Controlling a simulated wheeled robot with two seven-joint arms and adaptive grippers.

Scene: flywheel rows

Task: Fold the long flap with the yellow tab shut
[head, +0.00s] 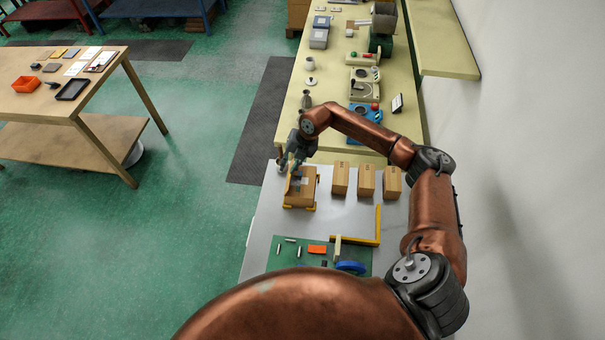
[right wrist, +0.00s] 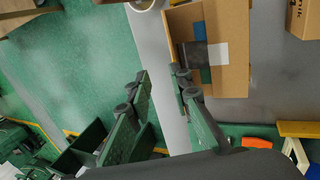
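An open cardboard box (head: 303,190) stands on the grey table, with yellow pieces at its lower corners. In the right wrist view the box (right wrist: 236,80) shows at the upper right, with dark, blue and pale grey items inside. A raised cardboard flap (right wrist: 183,25) runs along its left side there. I cannot make out a yellow tab on it. My right gripper (right wrist: 161,75) is open and empty, its fingers apart, beside the box's lower left corner in that view. In the head view the right gripper (head: 290,163) is at the box's far left corner. My left gripper is not in view.
Several closed boxes, such as one (head: 340,178), stand right of the open box. A yellow angled bar (head: 377,225) lies nearer. A cream bench (head: 340,130) with equipment adjoins behind.

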